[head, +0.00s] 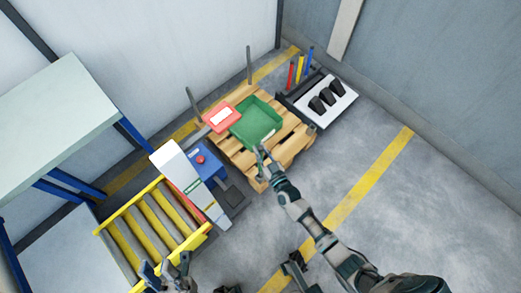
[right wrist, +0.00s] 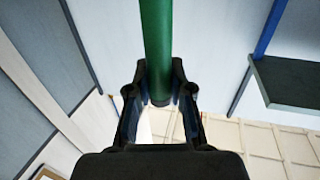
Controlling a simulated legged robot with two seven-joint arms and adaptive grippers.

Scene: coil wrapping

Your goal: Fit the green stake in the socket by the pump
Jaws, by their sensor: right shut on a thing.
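My right gripper (head: 262,151) is above the front edge of the wooden pallet (head: 291,147) in the head view. In the right wrist view, its two fingers (right wrist: 160,97) are shut on the green stake (right wrist: 156,40). The stake runs up out of the frame, and its dark end shows between the fingers. I cannot make out the stake clearly in the head view. A blue unit with a red knob (head: 207,167), possibly the pump, stands left of the pallet. I cannot make out an empty socket. My left gripper (head: 166,272) is at the bottom edge, its fingers apart and empty.
A green tray (head: 259,121) and a red box (head: 218,115) are on the pallet. Grey posts (head: 249,65) stand at its far side. Red, yellow and blue stakes (head: 300,70) stand by a white-topped rack (head: 340,102). A yellow roller conveyor (head: 150,226) is at left. Floor at right is clear.

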